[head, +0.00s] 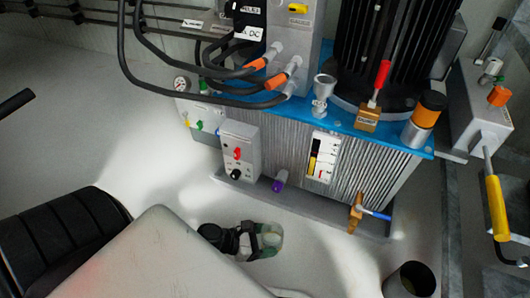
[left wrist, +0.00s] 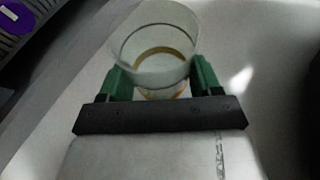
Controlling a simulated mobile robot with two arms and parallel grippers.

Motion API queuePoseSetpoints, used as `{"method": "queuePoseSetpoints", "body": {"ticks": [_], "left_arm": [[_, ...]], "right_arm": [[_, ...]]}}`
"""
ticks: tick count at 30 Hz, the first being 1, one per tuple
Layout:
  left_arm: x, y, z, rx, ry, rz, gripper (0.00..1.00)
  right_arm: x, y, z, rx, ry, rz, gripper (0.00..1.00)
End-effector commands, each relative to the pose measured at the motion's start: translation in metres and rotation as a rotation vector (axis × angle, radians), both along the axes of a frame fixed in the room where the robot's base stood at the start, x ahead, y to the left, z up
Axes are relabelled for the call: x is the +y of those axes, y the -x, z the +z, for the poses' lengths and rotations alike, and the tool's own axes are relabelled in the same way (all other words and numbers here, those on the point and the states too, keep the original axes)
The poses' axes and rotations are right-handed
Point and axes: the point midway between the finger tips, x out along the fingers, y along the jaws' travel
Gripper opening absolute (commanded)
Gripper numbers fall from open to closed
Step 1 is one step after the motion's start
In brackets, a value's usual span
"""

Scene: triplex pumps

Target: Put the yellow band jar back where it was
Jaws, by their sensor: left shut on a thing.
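The yellow band jar (left wrist: 155,45) is a clear glass cylinder, open at the top, with an amber-yellow ring low on it, in the left wrist view. My left gripper (left wrist: 160,82) has green fingers, one on each side of the jar, and is shut on it. In the head view the left gripper (head: 257,242) is low in the middle, in front of the pump unit and over the pale floor. The jar (head: 271,238) shows there only small and partly hidden by the gripper. My right gripper is not in view.
The pump unit's grey ribbed tank (head: 290,150) with a blue top stands behind the gripper. A purple-capped fitting (head: 279,181) and a brass tap with a blue handle (head: 357,212) stick out in front. A dark open container (head: 409,280) stands at the lower right. Pale floor (head: 100,130) is clear at the left.

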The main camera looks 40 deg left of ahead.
Motion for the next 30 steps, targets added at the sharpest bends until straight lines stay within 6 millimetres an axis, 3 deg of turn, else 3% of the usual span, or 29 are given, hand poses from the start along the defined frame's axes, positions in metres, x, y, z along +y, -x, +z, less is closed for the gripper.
{"method": "queuePoseSetpoints", "body": {"ticks": [5,13,27,28,30], "left_arm": [[0.005,0.001,-0.008,-0.002,0.001,0.000,0.33],[0.005,0.000,-0.043,-0.002,0.001,0.000,0.33],[0.004,0.000,-0.046,-0.001,0.001,0.002,0.33],[0.005,0.000,-0.045,-0.002,0.001,0.001,0.67],[0.005,0.000,-0.045,-0.001,0.000,0.001,0.78]], "right_arm": [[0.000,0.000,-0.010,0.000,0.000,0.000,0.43],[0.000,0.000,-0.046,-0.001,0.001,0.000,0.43],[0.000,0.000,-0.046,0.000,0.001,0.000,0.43],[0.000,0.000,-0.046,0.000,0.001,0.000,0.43],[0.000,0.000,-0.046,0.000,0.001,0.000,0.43]]}}
